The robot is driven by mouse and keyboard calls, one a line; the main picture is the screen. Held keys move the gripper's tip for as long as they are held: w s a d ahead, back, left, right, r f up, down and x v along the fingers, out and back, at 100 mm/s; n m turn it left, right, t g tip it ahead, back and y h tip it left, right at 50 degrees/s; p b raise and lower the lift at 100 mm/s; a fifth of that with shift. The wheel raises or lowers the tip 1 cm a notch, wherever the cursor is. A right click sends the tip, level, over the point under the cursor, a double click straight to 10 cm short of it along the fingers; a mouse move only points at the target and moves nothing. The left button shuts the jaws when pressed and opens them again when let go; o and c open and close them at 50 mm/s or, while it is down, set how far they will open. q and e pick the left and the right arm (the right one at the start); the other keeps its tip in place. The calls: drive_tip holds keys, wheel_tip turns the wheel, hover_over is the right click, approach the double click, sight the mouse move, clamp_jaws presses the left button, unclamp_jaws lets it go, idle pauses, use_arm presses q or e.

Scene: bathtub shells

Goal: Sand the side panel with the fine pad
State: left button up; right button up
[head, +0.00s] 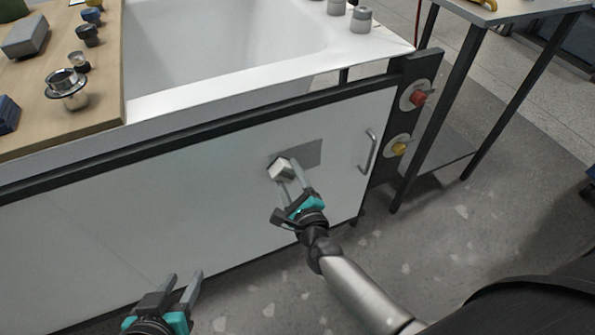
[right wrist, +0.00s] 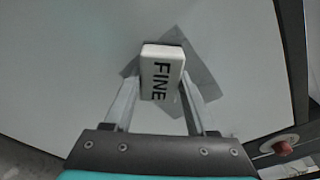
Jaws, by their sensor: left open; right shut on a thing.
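The white side panel (head: 200,185) of the bathtub stands upright in front of me, with a grey rectangular patch (head: 303,155) on it. My right gripper (head: 290,180) is shut on the fine pad (head: 281,169), a small pale block. In the right wrist view the pad (right wrist: 161,72) shows the word FINE and lies in front of the grey patch (right wrist: 200,72). I cannot tell whether the pad touches the panel. My left gripper (head: 183,288) is open and empty, low in front of the panel's left part.
A wooden board (head: 100,110) on the tub's left holds a metal cup (head: 66,88), knobs and a grey block (head: 25,36). A metal handle (head: 367,152) sits right of the patch. Red (head: 418,98) and yellow (head: 399,149) buttons are on a post. A table (head: 510,10) stands at the right.

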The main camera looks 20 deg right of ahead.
sight(326, 145)
drive_tip(key=shift+a+r+p, duration=0.55)
drive_tip(key=shift+a+r, duration=0.05)
drive_tip(key=shift+a, duration=0.35)
drive_tip(key=shift+a+r+p, duration=0.55)
drive_tip(key=shift+a+r, duration=0.05)
drive_tip(key=shift+a, duration=0.3)
drive_tip(key=shift+d+f+b, duration=0.15)
drive_tip(key=shift+d+b, duration=0.35)
drive_tip(key=shift+d, duration=3.25)
drive_tip(key=shift+w+d+b, duration=0.15)
drive_tip(key=shift+d+b, duration=0.35)
drive_tip(key=shift+d, duration=1.15)
drive_tip(key=shift+w+d+b, duration=0.1)
drive_tip(key=shift+d+b, duration=0.4)
drive_tip(key=shift+d, duration=1.45)
drive_tip(key=s, duration=0.6)
